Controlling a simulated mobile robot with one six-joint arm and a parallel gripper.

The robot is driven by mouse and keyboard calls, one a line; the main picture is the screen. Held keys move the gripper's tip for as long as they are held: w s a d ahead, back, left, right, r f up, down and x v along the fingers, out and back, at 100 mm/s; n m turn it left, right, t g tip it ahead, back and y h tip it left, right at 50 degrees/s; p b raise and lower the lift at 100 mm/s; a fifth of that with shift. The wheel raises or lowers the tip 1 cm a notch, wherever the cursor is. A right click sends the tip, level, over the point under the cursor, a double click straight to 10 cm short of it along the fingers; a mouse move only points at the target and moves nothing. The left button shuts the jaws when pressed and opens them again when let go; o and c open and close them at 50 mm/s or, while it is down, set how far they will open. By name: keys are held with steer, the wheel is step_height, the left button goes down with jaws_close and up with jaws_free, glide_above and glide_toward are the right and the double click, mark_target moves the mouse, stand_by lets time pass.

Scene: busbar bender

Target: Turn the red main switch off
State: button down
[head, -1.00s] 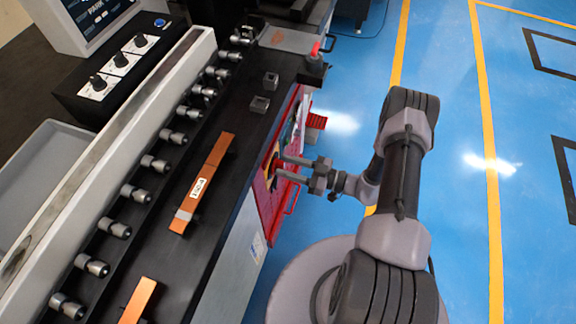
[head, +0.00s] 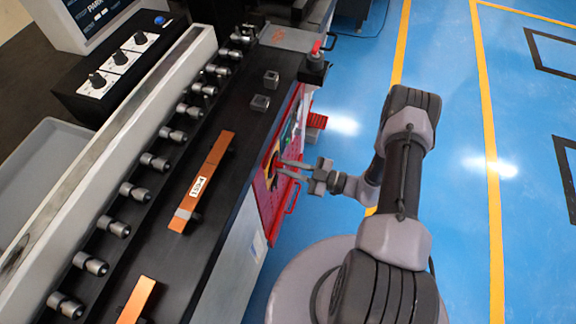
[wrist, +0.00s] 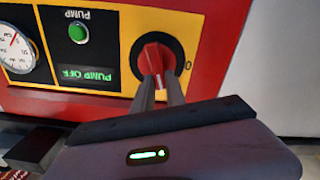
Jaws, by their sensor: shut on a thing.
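The red main switch (wrist: 155,60) is a round red knob on a yellow plate in the wrist view, with a "0" mark to the right of it. My gripper (wrist: 160,82) is shut on the knob, its two fingers reaching onto it from below. In the head view my gripper (head: 281,168) reaches left to the red panel (head: 270,205) on the machine's side. There the knob is small and mostly hidden by the fingers.
In the wrist view a green button (wrist: 78,32) labelled PUMP, a lit "PUMP OFF" display (wrist: 87,74) and a round gauge (wrist: 15,48) sit left of the switch. A red handle (head: 293,197) juts from the panel. The blue floor (head: 445,130) to the right is clear.

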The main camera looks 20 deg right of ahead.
steer(key=n, duration=0.5)
steer(key=s+f+n+b, duration=0.1)
steer(key=n, duration=0.1)
steer(key=shift+a, duration=0.3)
steer(key=n, duration=0.3)
steer(key=shift+f+n+b, duration=0.25)
steer(key=shift+n+b, duration=0.1)
steer(key=shift+n, duration=0.05)
steer(key=shift+a+f+n, duration=0.1)
steer(key=shift+f+n, duration=0.1)
steer(key=shift+n, duration=1.3)
steer(key=c, duration=1.4)
jaws_free()
steer(key=shift+o, duration=0.2)
